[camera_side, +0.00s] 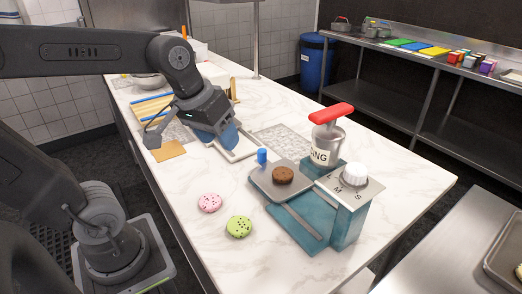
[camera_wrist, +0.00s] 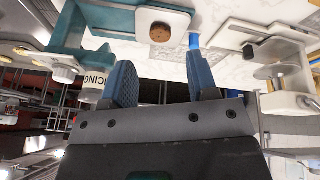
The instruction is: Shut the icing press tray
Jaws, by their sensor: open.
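The icing press (camera_side: 326,140) has a red-handled silver canister marked "ING" on a teal base (camera_side: 305,228). Its flat grey tray (camera_side: 262,181) is out to the left of the canister, with a brown cookie (camera_side: 283,175) on it and an upright blue knob (camera_side: 262,156) at its far edge. My gripper (camera_side: 230,142) is open and empty, behind and left of the tray, apart from the knob. In the wrist view, the open blue fingers (camera_wrist: 160,62) point toward the tray (camera_wrist: 178,19); the knob (camera_wrist: 194,41) shows beyond the right finger.
A pink cookie (camera_side: 209,203) and a green cookie (camera_side: 239,226) lie on the marble counter left of the press. A dial panel (camera_side: 349,187) with a white knob (camera_side: 354,174) is at its right. A shallow white tray (camera_side: 241,152) lies by my gripper. The near-left counter is clear.

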